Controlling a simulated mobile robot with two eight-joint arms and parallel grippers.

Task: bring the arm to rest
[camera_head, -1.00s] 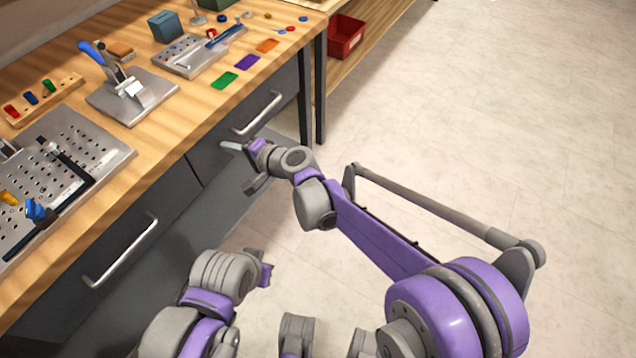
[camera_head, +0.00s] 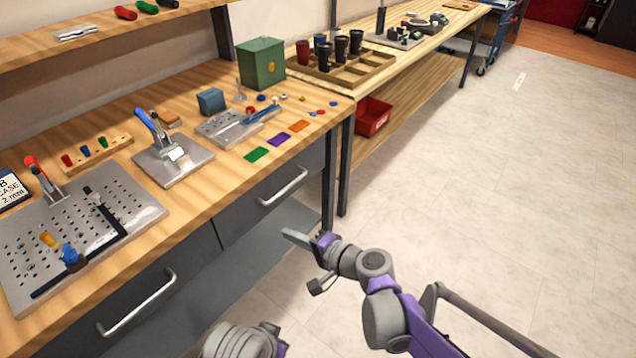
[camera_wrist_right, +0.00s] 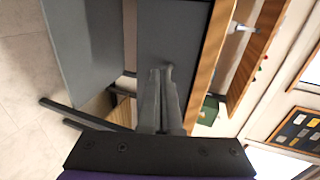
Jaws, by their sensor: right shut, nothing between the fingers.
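My right arm comes in from the lower right in the head view, in grey and purple. Its gripper (camera_head: 290,236) is in front of the workbench's drawers, below the right drawer handle (camera_head: 283,187) in the picture and apart from it. In the right wrist view the two grey fingers (camera_wrist_right: 160,95) lie together with nothing between them, against the dark drawer fronts behind. A grey rounded part of my own body shows at the bottom edge of the head view. My left gripper cannot be made out.
The wooden workbench (camera_head: 215,190) on the left carries a perforated plate (camera_head: 135,205), a toggle clamp (camera_head: 160,140), coloured cards and a green box (camera_head: 262,64). A red bin (camera_head: 372,116) sits on a low shelf beyond. The pale floor (camera_head: 480,210) at right is clear.

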